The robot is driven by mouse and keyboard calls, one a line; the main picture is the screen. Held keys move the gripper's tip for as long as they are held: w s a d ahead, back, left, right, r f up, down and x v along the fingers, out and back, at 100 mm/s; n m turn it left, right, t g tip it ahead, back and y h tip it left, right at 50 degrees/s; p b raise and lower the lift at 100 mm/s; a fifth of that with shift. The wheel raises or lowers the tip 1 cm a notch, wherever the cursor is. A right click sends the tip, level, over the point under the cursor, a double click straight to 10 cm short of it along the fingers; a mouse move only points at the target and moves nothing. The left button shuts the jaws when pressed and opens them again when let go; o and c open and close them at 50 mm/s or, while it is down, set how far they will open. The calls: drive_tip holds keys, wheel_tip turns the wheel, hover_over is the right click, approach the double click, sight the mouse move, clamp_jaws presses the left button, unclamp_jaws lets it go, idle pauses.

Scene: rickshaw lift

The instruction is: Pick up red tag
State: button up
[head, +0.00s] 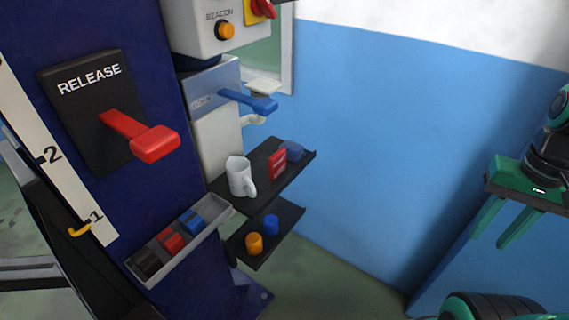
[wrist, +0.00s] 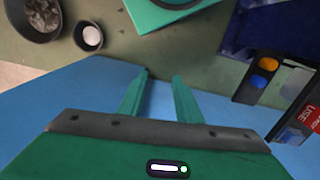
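The red tag (head: 278,163) stands upright on the upper dark shelf (head: 262,178), right of a white mug (head: 240,176). It also shows at the right edge of the wrist view (wrist: 309,117), partly cut off. My gripper (head: 505,238) is at the far right in the head view, well away from the shelf. Its two fingers are apart with nothing between them, as the wrist view also shows (wrist: 160,82).
A blue item (head: 293,150) sits right behind the tag. A lower shelf (head: 265,240) holds orange and blue cylinders. A blue lever (head: 250,101) juts out above. A red release lever (head: 150,140) and a tray (head: 135,271) are at left. Open room lies between gripper and shelf.

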drive_tip(key=o, duration=0.9)
drive_tip(key=shift+s+r, duration=0.15)
drive_tip(key=shift+s, duration=0.2)
drive_tip(key=shift+c, duration=0.2)
drive_tip(key=o, duration=0.3)
drive_tip(key=w+a+f+n, duration=0.1)
drive_tip(key=w+n, duration=0.1)
drive_tip(key=w, duration=0.1)
drive_tip(key=w+a+f+n+t, duration=0.1)
drive_tip(key=w+n, duration=0.1)
drive_tip(key=w, duration=0.1)
drive_tip(key=w+a+f+n, duration=0.1)
drive_tip(key=w+f+n, duration=0.1)
drive_tip(key=w, duration=0.2)
drive_tip(key=shift+w+a+t, duration=0.1)
drive_tip(key=shift+a+t, duration=0.25)
drive_tip(key=shift+t, duration=0.05)
drive_tip(key=n+t+y, duration=0.7)
drive_tip(key=n+y, duration=0.3)
drive_tip(key=n, duration=0.1)
approach(279, 159)
drive_tip(key=x, duration=0.4)
drive_tip(key=shift+y, duration=0.3)
drive_tip(key=x, duration=0.4)
drive_tip(key=shift+w+f, duration=0.15)
drive_tip(key=shift+w, duration=0.1)
drive_tip(key=shift+x, duration=3.2)
